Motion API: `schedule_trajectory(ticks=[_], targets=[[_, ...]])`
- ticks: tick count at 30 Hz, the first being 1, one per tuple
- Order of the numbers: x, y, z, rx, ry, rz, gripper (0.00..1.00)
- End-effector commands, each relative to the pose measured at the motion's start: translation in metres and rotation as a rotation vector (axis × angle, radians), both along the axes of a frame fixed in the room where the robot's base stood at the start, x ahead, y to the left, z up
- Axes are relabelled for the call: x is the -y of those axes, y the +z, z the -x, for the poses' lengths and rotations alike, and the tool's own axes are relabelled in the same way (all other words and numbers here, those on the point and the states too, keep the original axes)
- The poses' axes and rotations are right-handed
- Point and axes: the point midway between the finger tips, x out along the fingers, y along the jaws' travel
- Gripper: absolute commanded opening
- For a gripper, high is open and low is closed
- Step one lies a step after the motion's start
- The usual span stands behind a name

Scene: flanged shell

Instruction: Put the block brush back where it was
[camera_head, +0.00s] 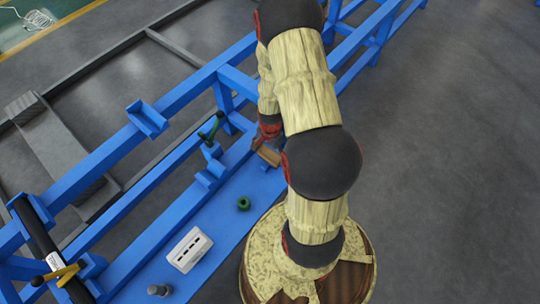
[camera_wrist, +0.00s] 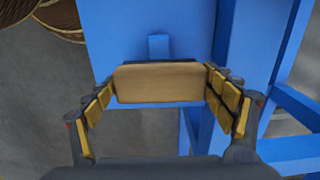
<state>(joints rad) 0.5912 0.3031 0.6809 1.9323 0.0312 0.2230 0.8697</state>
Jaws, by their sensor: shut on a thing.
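The block brush (camera_wrist: 160,84) has a light brown wooden block with a thin dark strip along its far edge. In the wrist view my gripper (camera_wrist: 160,88) is shut on it, with yellow-padded fingers at its two short ends. In the head view the brush (camera_head: 269,156) shows as a small brown block over the far part of the blue bench surface (camera_head: 220,215). My arm hides much of the gripper there. I cannot tell whether the brush touches the surface.
A green ring (camera_head: 244,203), a white slotted box (camera_head: 190,249) and a grey cylindrical part (camera_head: 158,290) stand on the blue surface. Blue rails run along the left. Bare blue surface lies between the ring and brush.

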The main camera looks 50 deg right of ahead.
Motion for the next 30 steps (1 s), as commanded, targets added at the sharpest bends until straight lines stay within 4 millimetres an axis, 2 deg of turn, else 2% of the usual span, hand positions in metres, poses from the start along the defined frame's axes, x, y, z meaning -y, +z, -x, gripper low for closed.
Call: schedule_trajectory(ticks=[6, 7, 15, 26, 30], targets=[[0.000, -0.002, 0.000, 0.000, 0.000, 0.000, 0.51], [0.000, -0.003, 0.000, 0.000, 0.000, 0.000, 0.83], [0.000, -0.002, 0.000, 0.000, 0.000, 0.000, 0.99], [0.000, -0.001, 0.000, 0.000, 0.000, 0.000, 1.00], [0.000, 0.009, 0.000, 0.001, 0.000, 0.001, 1.00]])
